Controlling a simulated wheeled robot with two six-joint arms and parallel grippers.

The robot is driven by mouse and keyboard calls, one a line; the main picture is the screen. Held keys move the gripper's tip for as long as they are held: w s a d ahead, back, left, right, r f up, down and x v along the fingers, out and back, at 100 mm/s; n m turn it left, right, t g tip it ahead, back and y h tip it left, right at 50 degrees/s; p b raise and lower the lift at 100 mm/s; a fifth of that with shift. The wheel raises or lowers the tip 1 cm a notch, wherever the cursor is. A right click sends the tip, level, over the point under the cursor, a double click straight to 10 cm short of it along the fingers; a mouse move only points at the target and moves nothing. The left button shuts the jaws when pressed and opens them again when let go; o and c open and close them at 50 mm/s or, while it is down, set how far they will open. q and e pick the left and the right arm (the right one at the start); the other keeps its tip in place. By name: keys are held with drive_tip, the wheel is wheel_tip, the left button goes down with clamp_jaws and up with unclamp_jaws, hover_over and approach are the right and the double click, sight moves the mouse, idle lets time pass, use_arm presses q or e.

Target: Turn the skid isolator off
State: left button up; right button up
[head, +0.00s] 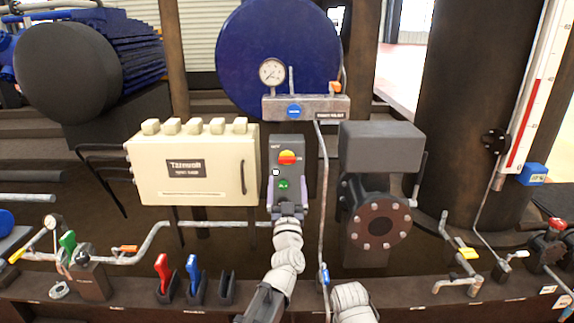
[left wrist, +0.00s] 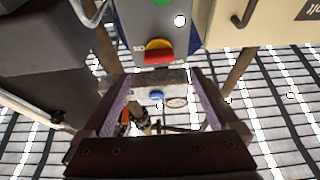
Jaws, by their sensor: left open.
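The skid isolator is a grey upright box (head: 287,145) with a red handle on a yellow disc (head: 288,157). The red handle lies roughly level, in line with the ON mark at its right; OFF is marked at the upper left. A green button (head: 284,184) sits lower on the box. My left gripper (head: 285,187) is open in front of the lower box, below the handle, with nothing between its fingers. In the left wrist view, upside down, the red handle (left wrist: 159,56) shows just beyond the open fingertips (left wrist: 160,76), apart from them. My right gripper is out of view.
A cream cabinet (head: 215,187) stands close at the left of the box. A thin vertical pipe (head: 323,220) and a grey flanged housing (head: 380,145) stand at the right. A gauge manifold (head: 320,106) is above. Red (head: 162,270) and blue levers (head: 193,272) are below left.

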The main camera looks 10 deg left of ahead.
sight(287, 163)
use_arm(q)
drive_tip(key=shift+p+x, duration=1.5)
drive_tip(key=shift+x, duration=2.45)
drive_tip(key=shift+f, duration=0.1)
drive_tip(key=c, duration=1.4)
